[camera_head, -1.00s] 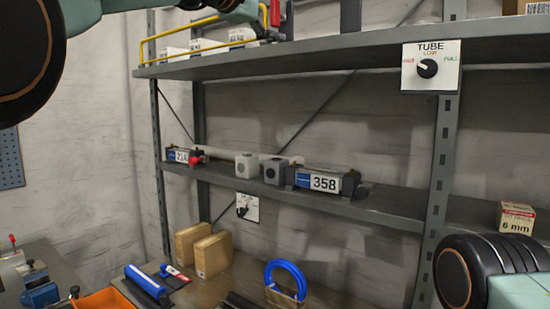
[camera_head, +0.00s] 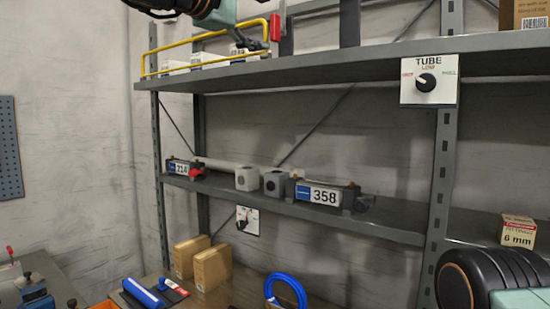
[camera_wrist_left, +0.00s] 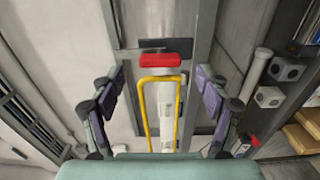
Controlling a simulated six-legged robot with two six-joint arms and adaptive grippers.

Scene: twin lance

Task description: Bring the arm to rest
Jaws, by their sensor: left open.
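My left gripper (camera_wrist_left: 161,92) is open, with its two dark-padded fingers apart and nothing between them touching either pad. In the head view it shows in part at the top left (camera_head: 246,42), in front of the yellow rail (camera_head: 205,40) on the upper shelf. Part of it is cut off by the top edge. In the left wrist view, the yellow rail (camera_wrist_left: 179,110) and a red block (camera_wrist_left: 166,60) lie beyond the fingers. My right arm's dark joint shows at the lower right of the head view, but its gripper is out of frame.
The upper shelf (camera_head: 350,58) carries white boxes and a TUBE dial (camera_head: 425,82) at its edge. The middle shelf (camera_head: 390,219) holds units marked 214 (camera_head: 181,169) and 358 (camera_head: 324,196). Boxes and a blue coil (camera_head: 286,290) stand below.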

